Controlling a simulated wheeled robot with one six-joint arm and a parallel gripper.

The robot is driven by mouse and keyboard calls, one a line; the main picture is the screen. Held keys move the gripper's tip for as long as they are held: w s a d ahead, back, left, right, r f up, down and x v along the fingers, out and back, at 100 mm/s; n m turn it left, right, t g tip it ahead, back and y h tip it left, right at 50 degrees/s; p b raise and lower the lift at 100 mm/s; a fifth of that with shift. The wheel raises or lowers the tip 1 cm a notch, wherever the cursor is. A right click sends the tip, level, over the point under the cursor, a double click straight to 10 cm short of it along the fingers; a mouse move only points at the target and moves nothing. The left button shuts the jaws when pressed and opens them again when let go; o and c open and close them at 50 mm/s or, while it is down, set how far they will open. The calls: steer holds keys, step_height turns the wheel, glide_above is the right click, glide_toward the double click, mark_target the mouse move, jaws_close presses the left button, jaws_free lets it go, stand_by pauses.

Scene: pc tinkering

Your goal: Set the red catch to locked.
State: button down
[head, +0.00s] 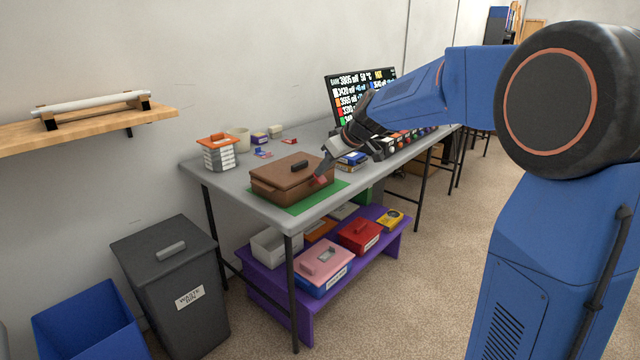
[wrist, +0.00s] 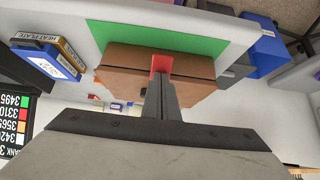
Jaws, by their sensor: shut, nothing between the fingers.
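A brown lidded box (head: 285,183) with a dark handle (head: 300,166) on its closed lid sits on a green mat (head: 300,205) on the grey table. The red catch (head: 319,181) is on the box's front side; in the wrist view the red catch (wrist: 161,63) shows just past my fingertips. My gripper (head: 322,172) is shut and empty, with its fingertips (wrist: 160,78) at or very near the catch. Whether they touch it I cannot tell. The fingers partly hide the catch, and its exact setting is not clear. The box (wrist: 120,75) also fills the middle of the wrist view.
Small blue and yellow boxes (head: 352,158) stand right of the brown box, near a black display (head: 350,92). An orange-topped stack (head: 218,152) and a cup (head: 239,139) stand behind left. A purple shelf (head: 263,278) with several boxes is below.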

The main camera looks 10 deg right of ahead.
steer(key=shift+w+a+r, duration=0.2)
steer(key=shift+w+a, duration=0.15)
steer(key=shift+w, duration=0.15)
stand_by(0.8)
steer(key=shift+w+a+f, duration=0.15)
steer(key=shift+w+a, duration=0.2)
steer(key=shift+w, duration=0.05)
stand_by(0.7)
steer(key=shift+w+a, duration=0.1)
steer(key=shift+w, duration=0.05)
steer(key=shift+w+a+f, duration=0.15)
steer(key=shift+w+a, duration=0.1)
steer(key=shift+w, duration=0.05)
stand_by(0.8)
steer(key=shift+w+a+r, duration=0.1)
steer(key=shift+w+r, duration=0.1)
steer(key=shift+r, duration=3.05)
step_height(320, 180, up, 5)
